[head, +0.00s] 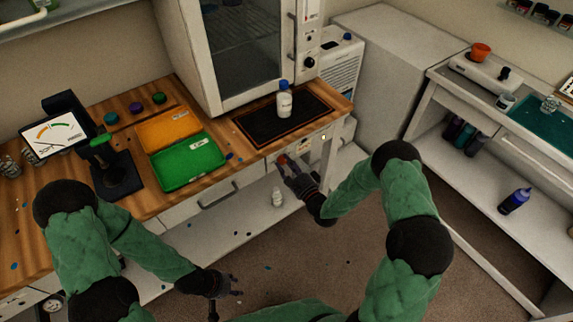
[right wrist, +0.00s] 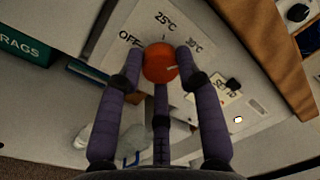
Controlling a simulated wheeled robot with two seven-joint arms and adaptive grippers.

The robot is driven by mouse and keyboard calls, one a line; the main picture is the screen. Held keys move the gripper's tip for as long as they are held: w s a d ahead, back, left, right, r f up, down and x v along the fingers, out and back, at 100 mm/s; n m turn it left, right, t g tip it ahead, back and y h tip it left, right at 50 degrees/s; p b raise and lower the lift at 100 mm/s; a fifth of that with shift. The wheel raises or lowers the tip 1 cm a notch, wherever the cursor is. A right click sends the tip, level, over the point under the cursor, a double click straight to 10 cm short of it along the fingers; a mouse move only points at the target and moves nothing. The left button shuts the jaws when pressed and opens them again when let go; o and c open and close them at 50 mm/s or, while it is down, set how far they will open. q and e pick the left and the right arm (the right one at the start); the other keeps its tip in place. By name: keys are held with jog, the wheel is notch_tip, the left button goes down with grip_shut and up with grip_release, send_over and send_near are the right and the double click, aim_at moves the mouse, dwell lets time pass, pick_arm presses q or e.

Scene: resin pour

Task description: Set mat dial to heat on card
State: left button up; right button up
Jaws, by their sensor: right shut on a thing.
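The orange dial (right wrist: 160,63) sits on a white panel under the bench edge, with OFF, 25°C and a third, partly unclear temperature printed around it. A pale mark shows on its right side. It also shows in the head view (head: 282,159). My right gripper (right wrist: 163,72) is shut on the dial, a finger on each side. A card (right wrist: 226,90) reading "SET TO" is right of the dial; its value is unreadable. The black mat (head: 252,124) lies on the bench above, with a blue-capped bottle (head: 284,103) on it. My left gripper (head: 226,290) hangs open and empty, low in front.
Green (head: 165,178) and orange (head: 150,138) trays lie left of the mat, beside a gauge display (head: 52,137). A white cabinet (head: 235,60) stands behind the mat. A small white bottle (head: 277,197) is on the lower shelf. A second bench (head: 440,85) is at right.

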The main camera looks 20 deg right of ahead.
jog(key=o, duration=1.1)
jog(key=shift+o, duration=0.2)
jog(key=v, duration=1.2)
jog(key=shift+a+f, duration=0.1)
